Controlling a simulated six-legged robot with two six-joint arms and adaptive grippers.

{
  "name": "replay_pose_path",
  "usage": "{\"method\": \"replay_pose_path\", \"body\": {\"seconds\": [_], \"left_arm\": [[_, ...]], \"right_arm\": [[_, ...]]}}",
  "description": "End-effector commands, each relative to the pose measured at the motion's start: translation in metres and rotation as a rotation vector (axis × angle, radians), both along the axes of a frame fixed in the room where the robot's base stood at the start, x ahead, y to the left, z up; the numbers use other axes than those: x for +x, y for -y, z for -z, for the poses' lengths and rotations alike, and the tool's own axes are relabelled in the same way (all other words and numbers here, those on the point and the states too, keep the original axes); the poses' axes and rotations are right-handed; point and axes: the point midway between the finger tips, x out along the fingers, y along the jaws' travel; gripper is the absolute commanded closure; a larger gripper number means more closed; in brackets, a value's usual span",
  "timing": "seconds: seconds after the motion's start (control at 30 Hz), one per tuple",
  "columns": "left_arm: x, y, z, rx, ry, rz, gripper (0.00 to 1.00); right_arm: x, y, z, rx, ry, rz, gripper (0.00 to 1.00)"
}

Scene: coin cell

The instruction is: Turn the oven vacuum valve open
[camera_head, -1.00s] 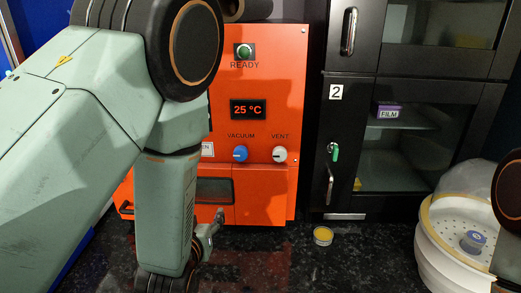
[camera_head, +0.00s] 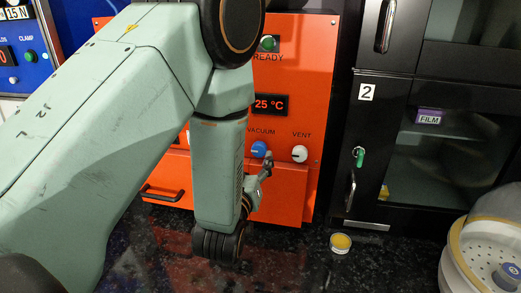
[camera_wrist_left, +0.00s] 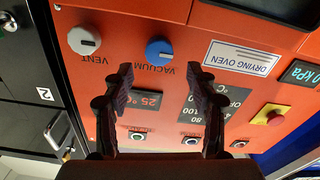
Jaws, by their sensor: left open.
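The orange drying oven (camera_head: 290,85) stands in the middle of the head view. Its blue vacuum knob (camera_head: 259,149) sits under the VACUUM label, left of the white vent knob (camera_head: 299,153). My left gripper (camera_head: 267,162) is close in front of the oven, just below the vacuum knob. In the left wrist view, which is upside down, the blue vacuum knob (camera_wrist_left: 159,50) lies just beyond the gap between the open, empty fingers of my left gripper (camera_wrist_left: 160,72). The fingers do not grasp the knob. My right gripper is not in view.
A black cabinet (camera_head: 390,120) with a key in its door stands right of the oven. A small yellow-topped container (camera_head: 340,243) and a white round vessel (camera_head: 455,255) are on the dark counter. A blue panel (camera_head: 28,60) is at far left. The oven's emergency button (camera_wrist_left: 270,115) shows too.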

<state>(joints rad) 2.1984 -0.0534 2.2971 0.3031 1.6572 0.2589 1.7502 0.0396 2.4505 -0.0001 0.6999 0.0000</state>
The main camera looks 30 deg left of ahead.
Motion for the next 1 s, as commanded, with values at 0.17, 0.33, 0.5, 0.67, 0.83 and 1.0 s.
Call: {"method": "replay_pose_path", "body": {"seconds": [0.17,0.33,0.5,0.67,0.83,1.0], "left_arm": [[0.028,-0.006,-0.001,0.0,0.001,0.001,0.42],[0.044,-0.008,-0.001,0.001,0.0,0.003,0.42],[0.049,-0.008,0.0,0.003,-0.002,0.005,0.42],[0.05,-0.006,0.0,0.003,-0.002,0.006,0.42],[0.05,-0.007,0.0,0.003,-0.002,0.005,0.56],[0.05,-0.007,0.0,0.003,-0.002,0.004,0.7]], "right_arm": [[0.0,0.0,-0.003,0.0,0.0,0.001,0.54],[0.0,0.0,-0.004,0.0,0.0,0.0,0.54],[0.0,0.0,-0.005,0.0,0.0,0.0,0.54],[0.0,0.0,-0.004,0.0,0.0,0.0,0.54],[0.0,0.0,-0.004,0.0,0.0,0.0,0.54],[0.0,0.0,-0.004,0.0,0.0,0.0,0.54]]}}
